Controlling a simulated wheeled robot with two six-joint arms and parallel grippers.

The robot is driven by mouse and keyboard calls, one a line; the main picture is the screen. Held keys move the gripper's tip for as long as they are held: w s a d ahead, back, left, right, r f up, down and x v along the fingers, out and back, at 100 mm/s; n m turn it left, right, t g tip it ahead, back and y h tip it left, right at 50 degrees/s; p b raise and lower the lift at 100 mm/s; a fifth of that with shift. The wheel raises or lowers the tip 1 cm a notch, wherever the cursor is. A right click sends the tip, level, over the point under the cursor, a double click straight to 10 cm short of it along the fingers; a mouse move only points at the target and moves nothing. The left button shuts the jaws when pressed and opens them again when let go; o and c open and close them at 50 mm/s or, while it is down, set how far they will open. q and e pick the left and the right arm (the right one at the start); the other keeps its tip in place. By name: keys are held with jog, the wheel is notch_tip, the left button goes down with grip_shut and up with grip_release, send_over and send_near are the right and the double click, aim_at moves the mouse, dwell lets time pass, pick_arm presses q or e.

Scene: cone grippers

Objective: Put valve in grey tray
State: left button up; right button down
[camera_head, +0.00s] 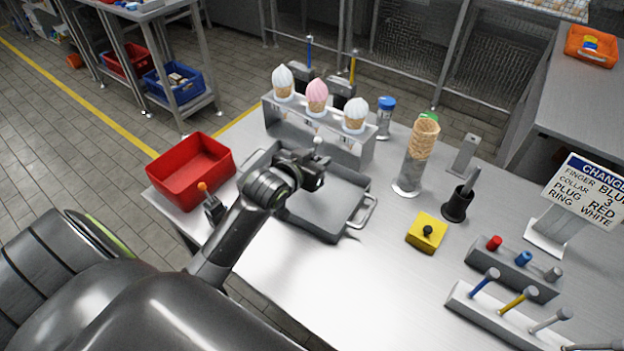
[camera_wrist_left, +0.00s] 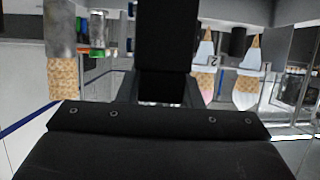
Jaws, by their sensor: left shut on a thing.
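The grey tray (camera_head: 325,222) lies on the steel table, with a handle at its right end. My left gripper (camera_head: 316,172) is above the tray's far part, below the cone rack in the picture. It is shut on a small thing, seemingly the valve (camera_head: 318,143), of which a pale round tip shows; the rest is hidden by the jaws. In the left wrist view my dark gripper body fills the middle and hides what it holds. My right gripper is not in view.
A cone rack (camera_head: 361,151) stands just behind the tray. A red bin (camera_head: 190,172) and an orange-tipped lever (camera_head: 209,203) are on the left. A cone stack (camera_head: 420,150), a yellow block (camera_head: 427,232) and peg racks stand right. The front table is clear.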

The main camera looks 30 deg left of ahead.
pick_arm(q)
jog(key=shift+f, duration=2.65)
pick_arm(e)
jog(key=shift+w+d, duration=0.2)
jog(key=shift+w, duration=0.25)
pick_arm(q)
jog(key=shift+f, duration=0.2)
jog(key=o, duration=1.1)
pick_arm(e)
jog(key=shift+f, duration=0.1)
